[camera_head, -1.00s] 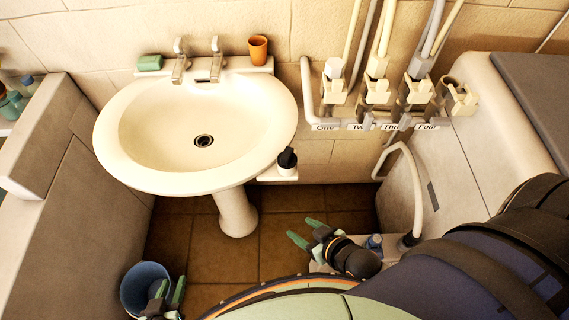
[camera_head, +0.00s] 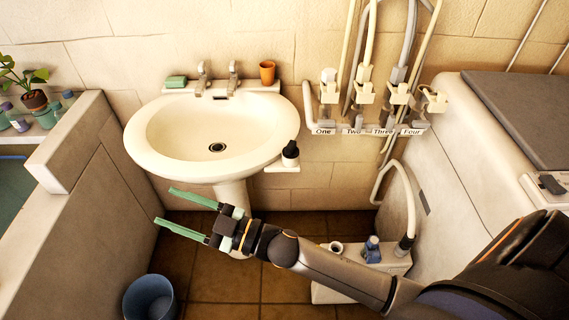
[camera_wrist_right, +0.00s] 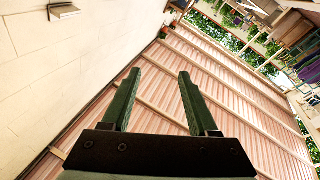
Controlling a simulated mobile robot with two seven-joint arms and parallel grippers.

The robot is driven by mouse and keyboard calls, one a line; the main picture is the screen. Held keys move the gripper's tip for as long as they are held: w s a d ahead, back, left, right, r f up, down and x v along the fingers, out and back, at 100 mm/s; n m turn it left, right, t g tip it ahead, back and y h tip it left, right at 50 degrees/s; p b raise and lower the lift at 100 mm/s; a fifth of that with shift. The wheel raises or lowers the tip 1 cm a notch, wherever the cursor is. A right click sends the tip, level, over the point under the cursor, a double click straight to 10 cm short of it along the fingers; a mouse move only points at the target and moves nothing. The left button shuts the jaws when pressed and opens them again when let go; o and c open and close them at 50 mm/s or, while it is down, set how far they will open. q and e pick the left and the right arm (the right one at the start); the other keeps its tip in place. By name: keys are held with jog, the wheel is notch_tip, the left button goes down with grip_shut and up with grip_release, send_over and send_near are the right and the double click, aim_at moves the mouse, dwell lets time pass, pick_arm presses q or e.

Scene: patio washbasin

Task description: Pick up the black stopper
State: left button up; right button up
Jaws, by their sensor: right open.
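A small black object with a rounded top, which looks like the black stopper (camera_head: 290,150), stands on a little white ledge (camera_head: 275,167) at the right edge of the washbasin (camera_head: 150,165). My right gripper (camera_head: 167,206) is open and empty, in front of and below the basin, pointing left. It is well to the left of the black stopper and apart from it. In the right wrist view, the open fingers (camera_wrist_right: 160,74) have nothing between them, and the stopper does not show. My left gripper is not in view.
A blue bucket (camera_head: 150,299) stands on the floor at the lower left. A green soap (camera_head: 176,82), taps and an orange cup (camera_head: 267,72) sit along the basin's back. Labelled hose fittings (camera_head: 375,120) hang on the wall at right. A white unit (camera_head: 345,287) stands below.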

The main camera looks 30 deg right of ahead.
jog(key=s+a+r+n+g+y, duration=0.2)
jog(key=a+r+n+g+y, duration=0.3)
jog(key=n+g, duration=0.35)
jog(key=n+g+h+b, duration=0.4)
jog(key=h+b, duration=0.2)
jog(key=h, duration=1.7)
send_near(291, 145)
jog(key=shift+p+x, duration=1)
jog(key=shift+x, duration=3.45)
jog(key=shift+r, duration=0.1)
grip_shut()
